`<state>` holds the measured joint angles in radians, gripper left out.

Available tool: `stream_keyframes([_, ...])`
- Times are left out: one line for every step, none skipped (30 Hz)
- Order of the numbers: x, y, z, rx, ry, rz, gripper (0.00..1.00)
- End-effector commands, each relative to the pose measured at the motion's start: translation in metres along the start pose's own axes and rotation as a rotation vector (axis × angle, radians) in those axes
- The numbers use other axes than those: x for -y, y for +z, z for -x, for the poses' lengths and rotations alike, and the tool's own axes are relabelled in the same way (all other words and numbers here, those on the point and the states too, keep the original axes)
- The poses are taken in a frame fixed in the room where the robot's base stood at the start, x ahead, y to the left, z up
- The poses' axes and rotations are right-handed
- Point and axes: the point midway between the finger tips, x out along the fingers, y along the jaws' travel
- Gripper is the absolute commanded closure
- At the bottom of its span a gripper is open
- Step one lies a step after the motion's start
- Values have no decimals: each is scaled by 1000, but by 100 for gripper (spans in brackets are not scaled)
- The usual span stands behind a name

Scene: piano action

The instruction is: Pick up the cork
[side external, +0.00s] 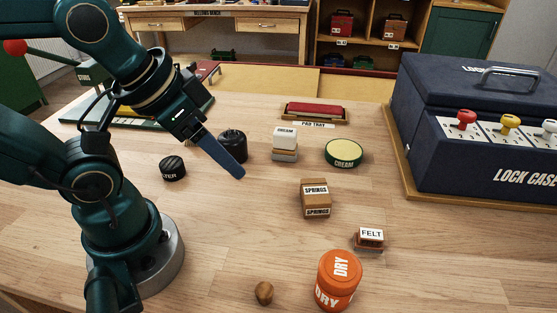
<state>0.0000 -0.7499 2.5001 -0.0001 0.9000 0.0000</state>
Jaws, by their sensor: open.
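A small brown rounded piece (264,293), which looks like the cork, lies on the wooden table near the front edge of the picture, to the left of the orange DRY jar. It carries no label that I can see. My gripper (241,174) is up and behind it, slanting down to the right above the table. It is open and holds nothing that I can see. One long blue finger shows; the other is hidden behind it. The gripper is well apart from the brown piece.
The orange DRY jar (339,280) stands close to the brown piece. A FELT box (369,239), SPRINGS box (316,198), CREAM box (285,145), CREAM tin (344,153) and black pots (232,147) stand farther back. The LOCK CASE (480,125) fills the right. Table left of the brown piece is clear.

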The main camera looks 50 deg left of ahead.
Motion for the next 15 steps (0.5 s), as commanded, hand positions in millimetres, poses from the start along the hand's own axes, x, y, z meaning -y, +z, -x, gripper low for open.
stream_keyframes([0,0,0,0,0,0,31])
stream_keyframes([0,0,0,0,0,0,31])
stream_keyframes([0,0,0,0,0,0,31])
stream_keyframes([0,0,0,0,0,0,31])
stream_keyframes([0,0,0,0,0,0,31])
stream_keyframes([0,0,0,0,0,0,31])
stream_keyframes([0,0,0,0,0,0,31])
stream_keyframes([0,0,0,0,0,2,31])
stream_keyframes([0,1,0,7,1,8,31])
stream_keyframes([-1,3,0,16,6,17,31])
stream_keyframes([-4,3,2,22,17,31,31])
stream_keyframes([-9,1,6,35,40,58,31])
stream_keyframes([-12,1,7,59,55,76,31])
stream_keyframes([-15,1,7,84,66,92,31])
stream_keyframes([-19,1,6,120,83,114,31])
